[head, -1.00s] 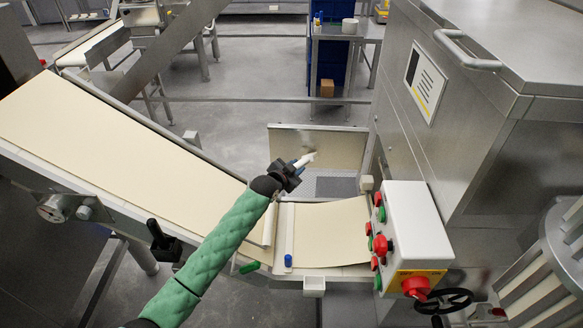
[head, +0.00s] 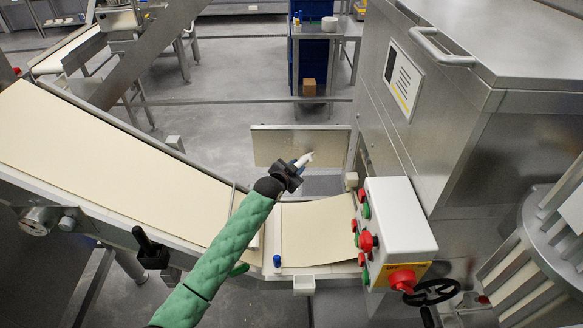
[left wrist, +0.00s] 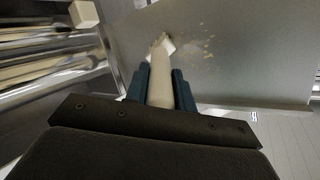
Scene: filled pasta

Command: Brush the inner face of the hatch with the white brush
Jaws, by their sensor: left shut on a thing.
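The hatch (head: 272,146) stands open as an upright grey metal panel beyond the conveyor in the head view. In the left wrist view its face (left wrist: 235,45) fills the upper right and bears scattered yellowish crumbs (left wrist: 200,42). My left gripper (head: 293,169) is shut on the white brush (head: 304,159), which points up and to the right at the hatch. In the left wrist view the brush (left wrist: 160,88) sits between the fingers, its white bristle end at the hatch face beside the crumbs. Whether the bristles touch is hard to tell. My right gripper is not in view.
A cream conveyor belt (head: 90,130) slopes down from the left to a short lower belt (head: 318,232). A control box (head: 398,225) with red and green buttons stands right of it, beside a large steel machine (head: 455,130). Open floor lies behind the hatch.

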